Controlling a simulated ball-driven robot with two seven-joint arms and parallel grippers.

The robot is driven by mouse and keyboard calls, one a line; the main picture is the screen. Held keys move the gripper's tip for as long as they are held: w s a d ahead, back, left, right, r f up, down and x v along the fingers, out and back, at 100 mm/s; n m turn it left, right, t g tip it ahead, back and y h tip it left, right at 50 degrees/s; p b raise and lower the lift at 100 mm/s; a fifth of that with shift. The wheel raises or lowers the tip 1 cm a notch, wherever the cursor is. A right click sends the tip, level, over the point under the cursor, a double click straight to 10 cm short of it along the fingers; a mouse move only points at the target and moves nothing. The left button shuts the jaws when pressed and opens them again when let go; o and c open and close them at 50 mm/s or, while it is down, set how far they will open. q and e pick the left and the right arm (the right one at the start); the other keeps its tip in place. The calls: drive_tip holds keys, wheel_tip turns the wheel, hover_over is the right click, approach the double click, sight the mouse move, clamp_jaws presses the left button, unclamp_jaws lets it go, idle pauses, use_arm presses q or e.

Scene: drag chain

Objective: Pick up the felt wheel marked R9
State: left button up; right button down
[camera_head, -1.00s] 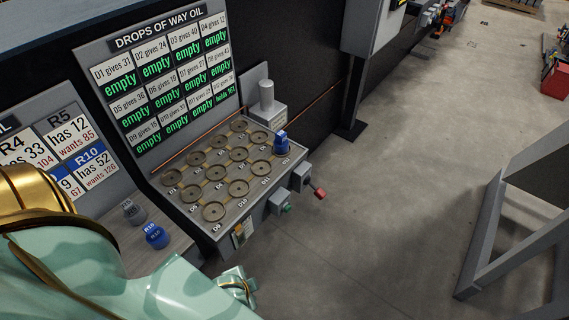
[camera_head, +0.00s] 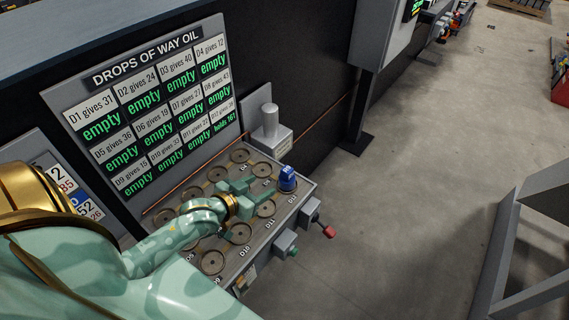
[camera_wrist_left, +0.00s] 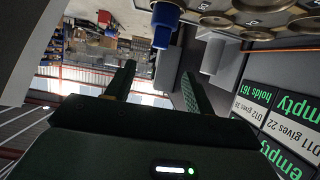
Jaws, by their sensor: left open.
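A blue wheel (camera_head: 287,179) stands in the last cup of the tray at its right end, by the D12 label. Its own marking is too small to read, so I cannot tell if it is R9. My left gripper (camera_head: 260,191) is over the tray, just left of the blue wheel, open and empty, with its fingers towards the wheel. In the left wrist view the blue wheel (camera_wrist_left: 164,24) shows beyond and above the two spread fingertips (camera_wrist_left: 158,70), apart from them. My right gripper is not in view.
The cup tray (camera_head: 262,226) has several empty round cups. A grey post on a block (camera_head: 270,128) stands behind the blue wheel. A red-knobbed lever (camera_head: 328,231) sticks out at the tray's front right. A sign board (camera_head: 150,110) rises behind. Floor to the right is open.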

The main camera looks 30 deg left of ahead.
use_arm(q)
drive_tip(key=w, duration=0.1)
drive_tip(key=b, duration=0.2)
approach(290, 169)
drive_tip(key=w+f, duration=0.1)
drive_tip(key=w, duration=0.1)
drive_tip(key=w+f, duration=0.1)
drive_tip(key=w+f+b, duration=0.1)
drive_tip(key=w, duration=0.1)
drive_tip(key=shift+w+a, duration=0.1)
drive_tip(key=shift+a, duration=0.1)
drive_tip(key=shift+w+d+f, duration=0.1)
drive_tip(key=shift+w+f, duration=0.05)
drive_tip(key=shift+w, duration=0.3)
drive_tip(key=b+x, duration=0.1)
drive_tip(key=x, duration=0.1)
drive_tip(key=b+x, duration=0.1)
drive_tip(key=x, duration=0.2)
drive_tip(key=shift+s+f+b, duration=0.2)
drive_tip(key=shift+f+b, duration=0.1)
drive_tip(key=shift+b, duration=0.05)
drive_tip(key=shift+w, duration=0.15)
drive_tip(key=shift+r, duration=0.15)
drive_tip(key=c, duration=1.1)
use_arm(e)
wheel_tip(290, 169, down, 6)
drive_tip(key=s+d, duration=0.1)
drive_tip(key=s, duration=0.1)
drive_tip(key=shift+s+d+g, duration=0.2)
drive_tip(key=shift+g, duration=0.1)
